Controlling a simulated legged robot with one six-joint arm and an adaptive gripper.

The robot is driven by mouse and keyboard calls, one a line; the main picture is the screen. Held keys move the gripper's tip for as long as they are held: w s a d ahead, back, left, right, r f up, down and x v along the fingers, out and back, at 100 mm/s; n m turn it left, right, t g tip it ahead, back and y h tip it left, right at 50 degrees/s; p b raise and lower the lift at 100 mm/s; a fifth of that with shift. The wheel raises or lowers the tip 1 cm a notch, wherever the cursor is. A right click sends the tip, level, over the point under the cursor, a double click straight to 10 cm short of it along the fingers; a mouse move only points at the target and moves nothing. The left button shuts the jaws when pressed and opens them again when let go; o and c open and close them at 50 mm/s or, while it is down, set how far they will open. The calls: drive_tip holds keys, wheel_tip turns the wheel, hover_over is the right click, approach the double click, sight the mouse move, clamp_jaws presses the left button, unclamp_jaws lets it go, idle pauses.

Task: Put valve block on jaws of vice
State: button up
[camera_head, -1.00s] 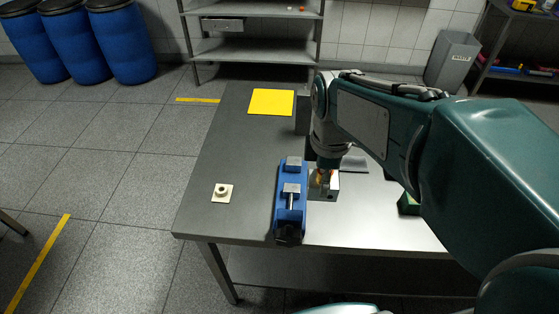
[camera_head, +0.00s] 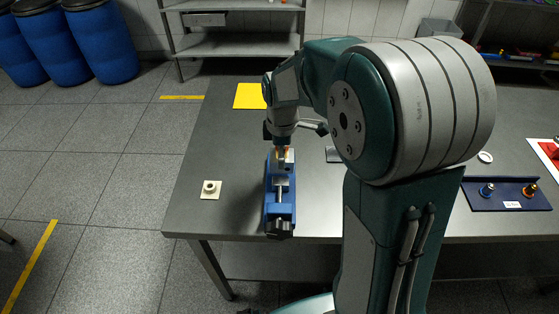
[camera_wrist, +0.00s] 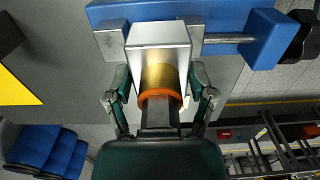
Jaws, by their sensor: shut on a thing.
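The valve block (camera_wrist: 160,42) is a silver block with a brass collar and an orange ring. My gripper (camera_wrist: 161,103) is shut around its collar end in the wrist view. In the head view my gripper (camera_head: 284,150) is over the far part of the blue vice (camera_head: 279,212), and the block is mostly hidden there. In the wrist view the vice (camera_wrist: 160,11) runs across the top, with grey jaws (camera_wrist: 112,40) on both sides of the block. I cannot tell whether the block touches or rests on the jaws.
A small cream plate with a round knob (camera_head: 210,189) lies left of the vice on the grey table (camera_head: 230,130). A yellow square (camera_head: 248,96) lies at the back. A dark blue tray with fittings (camera_head: 507,194) is at the right, beyond my arm.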

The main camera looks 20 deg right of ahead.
drive_tip(key=shift+w+d+f, duration=0.1)
drive_tip(key=shift+w+f, duration=0.45)
drive_tip(key=shift+f, duration=1.55)
drive_tip(key=shift+f, duration=0.1)
drive_tip(key=o, duration=1.3)
drive_tip(key=shift+c, duration=0.2)
